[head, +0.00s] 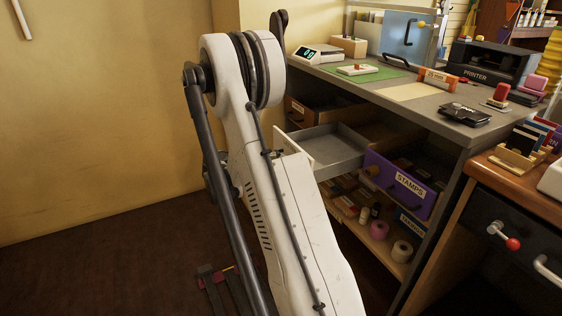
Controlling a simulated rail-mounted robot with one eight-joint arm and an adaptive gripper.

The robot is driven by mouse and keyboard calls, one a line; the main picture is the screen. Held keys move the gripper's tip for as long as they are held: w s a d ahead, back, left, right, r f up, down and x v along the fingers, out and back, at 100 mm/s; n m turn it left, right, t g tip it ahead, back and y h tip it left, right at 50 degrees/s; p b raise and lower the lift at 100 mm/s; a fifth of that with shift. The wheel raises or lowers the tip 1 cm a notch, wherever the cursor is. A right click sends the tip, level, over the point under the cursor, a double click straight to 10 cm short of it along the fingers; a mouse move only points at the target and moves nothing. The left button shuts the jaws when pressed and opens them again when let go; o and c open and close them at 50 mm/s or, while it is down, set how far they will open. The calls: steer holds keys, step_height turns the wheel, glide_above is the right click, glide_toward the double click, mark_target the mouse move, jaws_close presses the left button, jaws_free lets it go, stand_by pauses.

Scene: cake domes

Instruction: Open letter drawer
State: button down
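A drawer (335,146) with an empty grey tray and a pale front stands pulled out of the grey desk, right of my arm. My arm partly hides its front, and I can read no letter label on it. A brown drawer front (298,108) with a small white label shows above and behind it; the label is too small to read. A purple drawer (400,184) labelled STAMPS sits to the right, partly pulled out. I cannot tell which is the letter drawer. My arm fills the middle of the view; my gripper is not visible.
The grey desktop (345,84) carries a scale (318,54), a green mat (372,73) and a printer (490,63). Tape rolls (402,251) lie on a low shelf. A wooden counter (520,185) with a red-knobbed lever stands at right. The floor at left is mostly clear.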

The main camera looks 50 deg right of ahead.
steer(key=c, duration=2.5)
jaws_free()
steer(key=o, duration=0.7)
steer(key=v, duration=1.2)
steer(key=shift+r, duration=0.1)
